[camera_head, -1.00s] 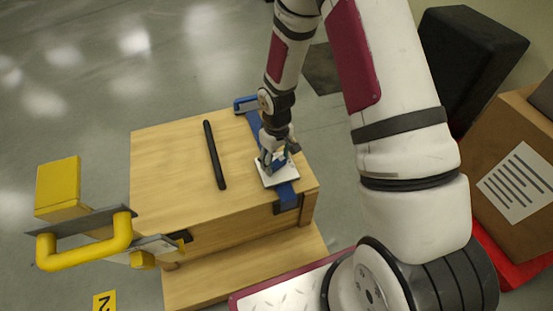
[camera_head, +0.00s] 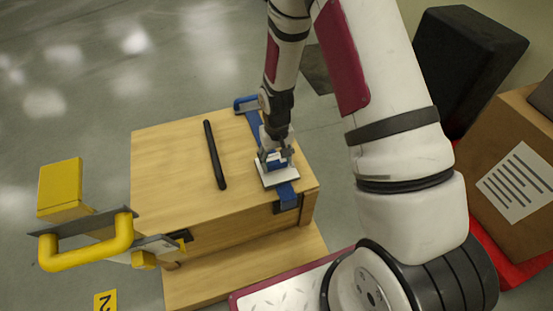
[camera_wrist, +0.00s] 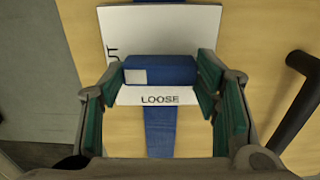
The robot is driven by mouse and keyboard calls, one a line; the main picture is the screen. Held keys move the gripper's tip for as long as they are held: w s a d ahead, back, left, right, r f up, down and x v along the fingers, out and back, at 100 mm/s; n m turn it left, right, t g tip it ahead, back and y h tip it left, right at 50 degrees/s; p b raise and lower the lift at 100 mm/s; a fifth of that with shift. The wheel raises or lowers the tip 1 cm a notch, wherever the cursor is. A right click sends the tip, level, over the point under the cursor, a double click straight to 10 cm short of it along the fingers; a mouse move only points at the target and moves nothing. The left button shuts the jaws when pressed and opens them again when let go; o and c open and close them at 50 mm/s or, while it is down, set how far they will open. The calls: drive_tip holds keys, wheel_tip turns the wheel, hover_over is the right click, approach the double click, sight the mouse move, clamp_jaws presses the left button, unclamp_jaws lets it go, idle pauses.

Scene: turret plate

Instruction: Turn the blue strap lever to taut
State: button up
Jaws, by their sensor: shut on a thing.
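The blue strap lever (camera_wrist: 180,69) sits on a white plate (camera_wrist: 205,25) on the wooden crate. In the wrist view it lies crosswise, its white-marked end to the left. The word LOOSE reads just below it; the letters UT show at the plate's left edge, the rest cut off. My gripper (camera_wrist: 160,80) is shut on the lever, one finger at each end. In the head view my gripper (camera_head: 275,157) stands over the plate and partly hides the lever. The blue strap (camera_wrist: 160,130) runs under the plate.
A black bar handle (camera_head: 215,155) lies on the crate lid (camera_head: 170,150) left of the plate. A yellow handle (camera_head: 85,250) and yellow block (camera_head: 60,187) stand at the left. A cardboard box (camera_head: 510,150) and black case (camera_head: 465,60) are at right.

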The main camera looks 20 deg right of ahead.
sight(277, 162)
drive_tip(key=o, duration=1.1)
drive_tip(key=shift+o, duration=0.2)
drive_tip(key=shift+r, duration=0.1)
wheel_tip(277, 162, up, 12)
